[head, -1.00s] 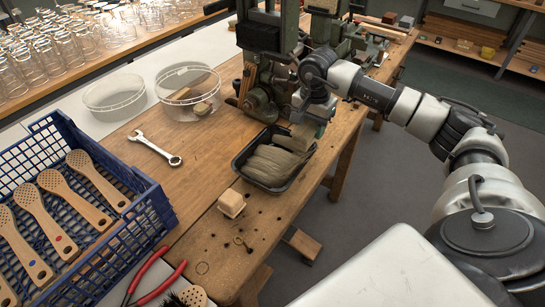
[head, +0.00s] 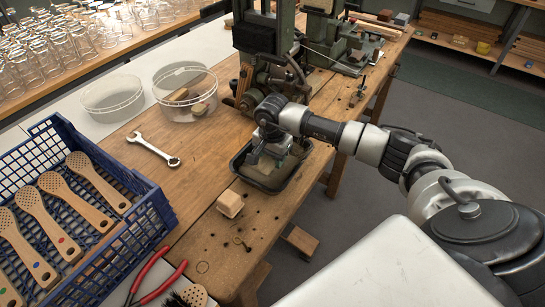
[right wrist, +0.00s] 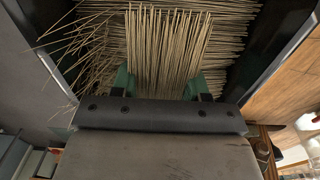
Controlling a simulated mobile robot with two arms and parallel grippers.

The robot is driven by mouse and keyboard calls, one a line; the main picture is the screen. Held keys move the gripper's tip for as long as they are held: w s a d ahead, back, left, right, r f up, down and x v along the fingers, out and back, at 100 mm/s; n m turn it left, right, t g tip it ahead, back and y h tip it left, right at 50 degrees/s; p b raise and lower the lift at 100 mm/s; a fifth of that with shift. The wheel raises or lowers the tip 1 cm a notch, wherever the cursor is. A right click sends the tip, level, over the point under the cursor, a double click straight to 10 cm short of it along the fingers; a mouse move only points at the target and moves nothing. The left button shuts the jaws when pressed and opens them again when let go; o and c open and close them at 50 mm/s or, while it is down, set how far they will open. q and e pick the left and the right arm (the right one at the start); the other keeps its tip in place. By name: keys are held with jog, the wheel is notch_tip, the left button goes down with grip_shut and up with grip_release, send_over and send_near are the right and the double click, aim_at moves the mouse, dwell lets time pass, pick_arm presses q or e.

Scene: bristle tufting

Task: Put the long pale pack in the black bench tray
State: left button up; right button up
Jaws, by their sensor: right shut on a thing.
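The black bench tray (head: 236,162) sits on the wooden bench, with its dark wall (right wrist: 282,45) at the right of the right wrist view. My right gripper (head: 266,160) is down over the tray, pointing into it. In the right wrist view its green fingers are shut on the long pale pack (right wrist: 165,50), a bundle of thin straw-coloured bristles. Other pale bristles (right wrist: 75,45) lie crosswise beneath it in the tray, some splayed to the left. Whether the held pack rests on them is unclear. My left gripper is out of view.
A wooden block (head: 230,204) stands just in front of the tray. A wrench (head: 153,148) and clear round tubs (head: 185,95) lie to the left. A blue crate (head: 150,215) holds brush handles. A green machine (head: 265,45) stands close behind the tray.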

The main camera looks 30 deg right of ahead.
jog(key=o, duration=1)
jog(key=shift+f, duration=0.1)
jog(key=shift+c, duration=0.2)
jog(key=shift+r, duration=0.65)
notch_tip(320, 180, up, 11)
jog(key=b, duration=0.1)
